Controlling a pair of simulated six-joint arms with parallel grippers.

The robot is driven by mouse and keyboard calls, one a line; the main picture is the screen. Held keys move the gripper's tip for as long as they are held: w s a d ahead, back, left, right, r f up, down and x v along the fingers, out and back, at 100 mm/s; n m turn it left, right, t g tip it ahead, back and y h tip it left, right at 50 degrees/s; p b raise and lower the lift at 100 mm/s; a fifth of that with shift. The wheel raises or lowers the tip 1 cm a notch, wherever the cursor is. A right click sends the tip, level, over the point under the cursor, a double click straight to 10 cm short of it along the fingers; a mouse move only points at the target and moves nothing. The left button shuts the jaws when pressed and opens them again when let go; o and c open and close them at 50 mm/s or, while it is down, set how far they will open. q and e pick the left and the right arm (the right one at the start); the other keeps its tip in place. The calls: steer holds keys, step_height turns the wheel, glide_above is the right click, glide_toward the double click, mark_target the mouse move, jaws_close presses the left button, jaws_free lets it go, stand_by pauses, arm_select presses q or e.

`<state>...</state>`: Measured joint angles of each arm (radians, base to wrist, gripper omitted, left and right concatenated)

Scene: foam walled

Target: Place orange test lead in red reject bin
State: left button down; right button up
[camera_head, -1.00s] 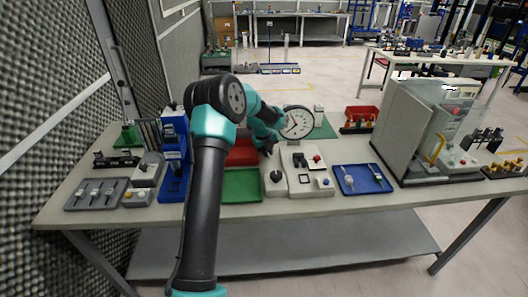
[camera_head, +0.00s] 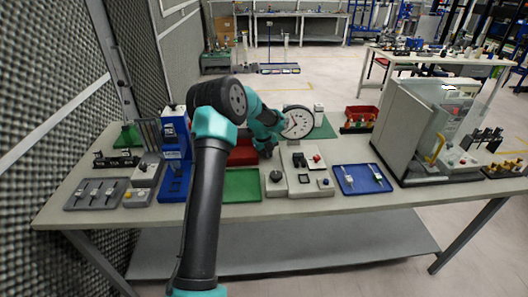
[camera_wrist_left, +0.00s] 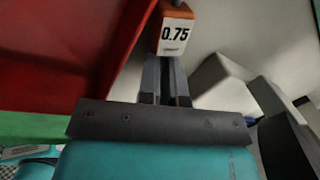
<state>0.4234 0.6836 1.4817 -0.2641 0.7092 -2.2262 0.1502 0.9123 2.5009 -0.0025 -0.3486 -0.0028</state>
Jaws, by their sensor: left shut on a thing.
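My left gripper (camera_wrist_left: 168,85) is shut on the orange test lead (camera_wrist_left: 178,12), whose orange body carries a white label reading 0.75. In the head view the left gripper (camera_head: 265,152) is just right of the red reject bin (camera_head: 243,156), and I cannot make out the lead there. In the left wrist view the bin (camera_wrist_left: 70,55) fills the upper left, with the lead beside its edge rather than clearly over it. The arm hides part of the bin in the head view. My right gripper is not in view.
A green tray (camera_head: 242,186) lies in front of the red bin. A grey box with a black knob (camera_head: 276,178) and a white panel (camera_head: 308,172) stand to its right. A round dial gauge (camera_head: 298,122) stands close behind the gripper. A blue tray (camera_head: 362,179) lies further right.

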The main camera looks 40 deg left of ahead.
arm_select(q)
steer(key=shift+r, duration=0.2)
step_height(320, 180, up, 28)
steer(key=shift+f, duration=0.15)
stand_by(0.3)
steer(key=shift+f, duration=0.15)
stand_by(0.4)
steer(key=s+f+n+y, duration=0.1)
steer(key=s+f+n, duration=0.3)
steer(key=f+n, duration=0.3)
steer(key=s+d+f+n+g+y, duration=0.1)
steer(key=s+f+n, duration=0.3)
steer(key=f+n, duration=0.3)
steer(key=s+f+n+y, duration=0.1)
steer(key=s+f+n, duration=0.3)
steer(key=f+n, duration=0.3)
steer(key=shift+d+f+n+g, duration=0.15)
steer(key=shift+d+n+g, duration=0.15)
steer(key=shift+d+g, duration=0.1)
steer(key=shift+s+d+f+n, duration=0.3)
steer(key=shift+f+n, duration=0.1)
steer(key=shift+n, duration=0.1)
steer(key=shift+a, duration=0.15)
glide_above(249, 151)
steer(key=shift+f, duration=0.65)
